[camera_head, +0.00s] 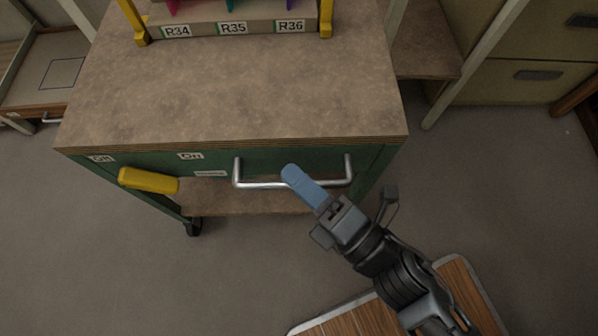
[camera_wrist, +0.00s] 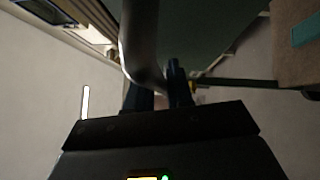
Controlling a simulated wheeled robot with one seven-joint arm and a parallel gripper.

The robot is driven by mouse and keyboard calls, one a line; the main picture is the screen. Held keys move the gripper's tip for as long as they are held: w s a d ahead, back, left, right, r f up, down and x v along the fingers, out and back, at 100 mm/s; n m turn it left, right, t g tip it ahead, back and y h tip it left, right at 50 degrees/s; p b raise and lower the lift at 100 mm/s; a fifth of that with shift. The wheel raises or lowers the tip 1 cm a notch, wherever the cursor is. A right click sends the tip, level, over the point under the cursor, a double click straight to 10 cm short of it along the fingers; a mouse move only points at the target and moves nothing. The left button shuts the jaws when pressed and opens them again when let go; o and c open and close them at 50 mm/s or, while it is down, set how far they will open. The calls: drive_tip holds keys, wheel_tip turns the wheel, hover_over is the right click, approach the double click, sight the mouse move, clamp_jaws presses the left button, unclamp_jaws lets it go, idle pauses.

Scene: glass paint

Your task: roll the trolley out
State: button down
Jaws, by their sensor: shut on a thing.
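The trolley (camera_head: 230,95) has a speckled brown top, a green front panel and a lower shelf (camera_head: 228,198). A silver bar handle (camera_head: 262,185) is fixed to its front. My gripper (camera_head: 294,176) is shut on the handle near its middle, its blue fingertips hiding that part of the bar. In the wrist view the handle (camera_wrist: 138,45) runs down between the dark fingers. A yellow lever (camera_head: 148,181) sticks out at the front left, near labels that seem to read "Off" and "On". A black caster (camera_head: 193,227) shows under the left front corner.
A rack (camera_head: 260,24) labelled R34, R35 and R36 stands on the trolley top between yellow posts. Drawer cabinets (camera_head: 520,82) stand at the back right. A bench (camera_head: 40,75) is at the left. Grey floor (camera_head: 90,265) is clear in front and to the left.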

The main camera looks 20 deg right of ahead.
drive_tip(key=shift+f, duration=0.1)
drive_tip(key=c, duration=1.1)
unclamp_jaws()
drive_tip(key=v, duration=0.7)
drive_tip(key=shift+s+d+p, duration=0.2)
drive_tip(key=shift+s+p, duration=0.15)
drive_tip(key=shift+p, duration=0.1)
